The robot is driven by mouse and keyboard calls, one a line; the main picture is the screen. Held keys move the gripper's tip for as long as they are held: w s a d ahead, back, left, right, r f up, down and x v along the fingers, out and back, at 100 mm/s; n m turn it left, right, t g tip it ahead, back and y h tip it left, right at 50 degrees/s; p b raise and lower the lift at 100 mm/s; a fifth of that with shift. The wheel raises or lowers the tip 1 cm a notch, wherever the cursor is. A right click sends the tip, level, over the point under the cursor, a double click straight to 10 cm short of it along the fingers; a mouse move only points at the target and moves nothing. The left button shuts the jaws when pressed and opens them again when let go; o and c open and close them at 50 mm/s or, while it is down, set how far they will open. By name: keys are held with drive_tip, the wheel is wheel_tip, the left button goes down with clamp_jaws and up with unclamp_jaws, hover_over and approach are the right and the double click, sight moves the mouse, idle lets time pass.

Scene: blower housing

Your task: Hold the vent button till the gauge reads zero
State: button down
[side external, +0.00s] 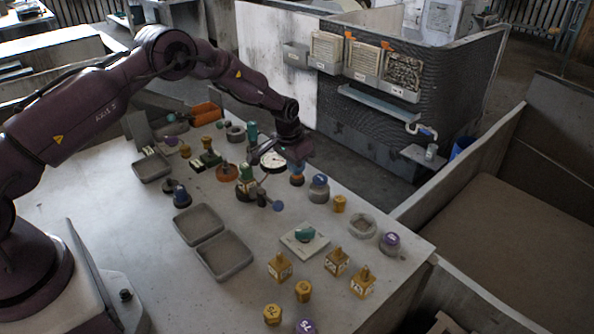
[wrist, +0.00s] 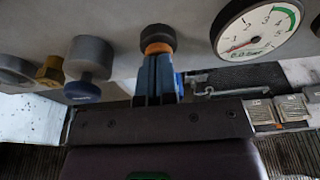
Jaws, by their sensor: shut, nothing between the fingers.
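The vent button, an orange cap on a round dark base, stands on the table in the side view (side external: 297,181) and at the top middle of the wrist view (wrist: 158,40). My gripper (wrist: 160,57) is shut with nothing between its blue fingers. Its tips are right at the orange cap, touching or very nearly; I cannot tell whether it is pressed in. The gauge (wrist: 258,28), a white round dial with a green arc, is right of the button. Its red needle points to the lower left, near the low end; the small readout is hard to read. The gauge also shows in the side view (side external: 272,160).
A grey-and-blue knob (side external: 318,188) stands close right of the button, with a yellow fitting (side external: 340,203) beyond. Blue-tipped levers (side external: 277,206) are in front. Two grey trays (side external: 222,256) lie nearer my base. Bare tabletop is at the front left.

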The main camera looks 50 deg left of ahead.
drive_tip(key=shift+r, duration=0.7)
idle(0.5)
drive_tip(key=shift+r, duration=3)
